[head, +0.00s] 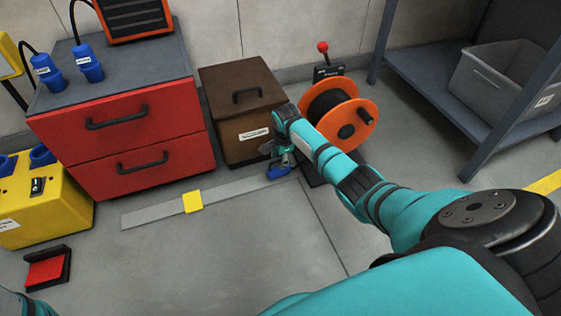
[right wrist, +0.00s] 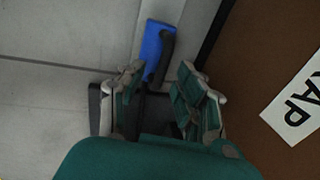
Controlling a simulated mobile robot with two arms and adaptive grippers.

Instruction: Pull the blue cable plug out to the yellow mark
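The blue cable plug (head: 277,172) lies low at the right end of a grey floor strip (head: 235,189), beside the orange reel. The yellow mark (head: 193,202) crosses that strip further left. My right gripper (head: 281,155) is right above the plug. In the right wrist view the blue plug (right wrist: 152,42), with a black curved part on it, shows just beyond the fingertips of my right gripper (right wrist: 162,72). The fingers stand apart, with a gap on the right side of the plug. My left gripper is not in view.
The orange cable reel (head: 365,113) and a brown box (head: 242,140) stand close to my right gripper. A red drawer cabinet (head: 125,150) is behind the strip. The floor in front of the strip is clear.

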